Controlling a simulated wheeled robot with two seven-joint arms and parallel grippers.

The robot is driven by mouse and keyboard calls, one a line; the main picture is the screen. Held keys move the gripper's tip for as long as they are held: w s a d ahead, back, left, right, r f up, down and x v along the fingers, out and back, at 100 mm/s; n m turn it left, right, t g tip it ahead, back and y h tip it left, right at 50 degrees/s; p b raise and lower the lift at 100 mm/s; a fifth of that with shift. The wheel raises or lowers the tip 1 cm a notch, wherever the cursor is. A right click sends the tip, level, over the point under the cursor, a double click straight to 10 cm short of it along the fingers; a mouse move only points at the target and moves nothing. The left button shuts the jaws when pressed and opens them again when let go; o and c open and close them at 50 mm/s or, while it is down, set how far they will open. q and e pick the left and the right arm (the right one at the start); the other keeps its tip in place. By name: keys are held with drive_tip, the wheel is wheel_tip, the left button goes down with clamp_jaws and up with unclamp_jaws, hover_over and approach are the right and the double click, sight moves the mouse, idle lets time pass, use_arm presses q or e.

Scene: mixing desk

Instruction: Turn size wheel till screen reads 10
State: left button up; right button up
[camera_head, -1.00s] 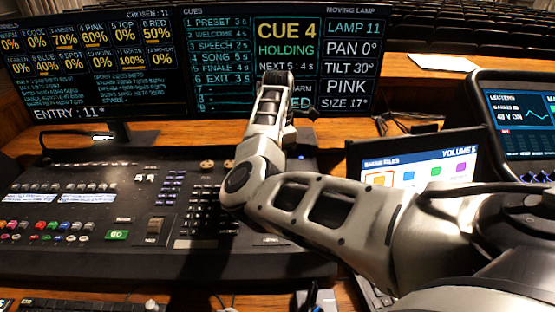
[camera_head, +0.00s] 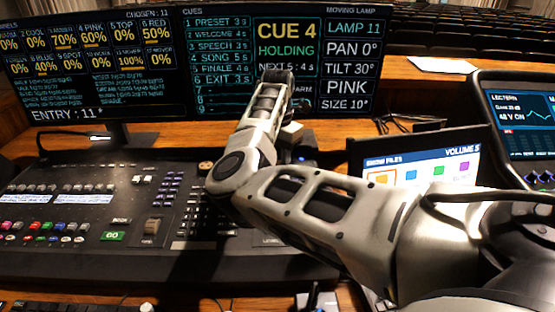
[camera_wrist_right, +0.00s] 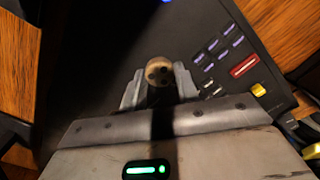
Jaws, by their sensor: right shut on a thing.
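The size wheel (camera_wrist_right: 159,68) is a round tan knob with dark spots on the dark console, seen in the right wrist view. My right gripper (camera_wrist_right: 158,84) is shut on it, with one finger at each side. In the head view, my right arm hides the wheel and the fingertips. The moving lamp screen (camera_head: 349,62) reads LAMP 11, PAN 0°, TILT 30°, PINK and SIZE 10°. My left gripper is in neither view.
The mixing desk (camera_head: 60,258) carries coloured buttons, faders and another tan knob (camera_head: 205,166) left of my arm. A laptop (camera_head: 425,165) and a lectern screen (camera_head: 522,125) stand at the right. A white paper (camera_head: 443,64) lies behind them.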

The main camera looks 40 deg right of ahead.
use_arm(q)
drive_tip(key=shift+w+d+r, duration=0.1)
use_arm(e)
drive_tip(key=o, duration=1)
use_arm(q)
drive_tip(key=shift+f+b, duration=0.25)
drive_tip(key=shift+b, duration=0.55)
use_arm(e)
wheel_tip(320, 180, up, 16)
drive_tip(key=shift+r, duration=0.1)
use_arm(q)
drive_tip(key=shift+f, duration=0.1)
